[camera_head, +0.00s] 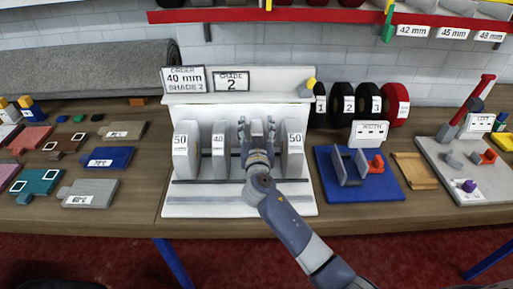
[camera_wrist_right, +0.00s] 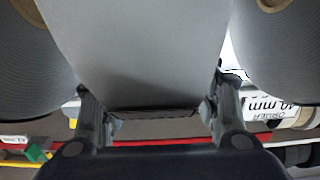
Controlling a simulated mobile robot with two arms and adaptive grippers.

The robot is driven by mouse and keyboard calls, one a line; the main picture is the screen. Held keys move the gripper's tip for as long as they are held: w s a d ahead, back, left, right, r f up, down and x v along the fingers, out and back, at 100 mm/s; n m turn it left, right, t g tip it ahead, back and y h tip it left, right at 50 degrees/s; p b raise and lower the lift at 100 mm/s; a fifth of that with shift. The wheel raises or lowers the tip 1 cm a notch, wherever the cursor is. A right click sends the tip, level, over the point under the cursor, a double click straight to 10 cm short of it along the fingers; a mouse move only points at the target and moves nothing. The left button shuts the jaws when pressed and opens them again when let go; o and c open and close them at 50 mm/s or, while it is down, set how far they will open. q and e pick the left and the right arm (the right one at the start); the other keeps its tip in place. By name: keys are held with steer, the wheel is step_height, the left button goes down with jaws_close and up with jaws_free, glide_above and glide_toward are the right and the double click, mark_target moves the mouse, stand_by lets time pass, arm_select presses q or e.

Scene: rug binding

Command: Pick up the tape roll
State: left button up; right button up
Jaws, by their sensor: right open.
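A white rack (camera_head: 240,208) holds several pale grey tape rolls standing on edge: one marked 50 (camera_head: 181,155) at the left, one marked 40 (camera_head: 219,153), and one marked 50 mm (camera_head: 294,158) at the right. My right gripper (camera_head: 256,126) is over the roll between the 40 roll and the right 50 roll, and hides its label. In the right wrist view that tape roll (camera_wrist_right: 140,50) lies between the open fingers (camera_wrist_right: 160,113), with a gap visible beside the fingertips. My left gripper is not in view.
A sign (camera_head: 185,79) reads order 40 mm, shade 2. Numbered black and red rolls (camera_head: 348,105) stand right of the rack. A blue fixture (camera_head: 380,190) and a grey board (camera_head: 440,160) are further right. Coloured blocks lie at the left, before a grey rolled rug (camera_head: 90,70).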

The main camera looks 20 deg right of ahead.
jaws_close()
steer(key=shift+r, duration=0.15)
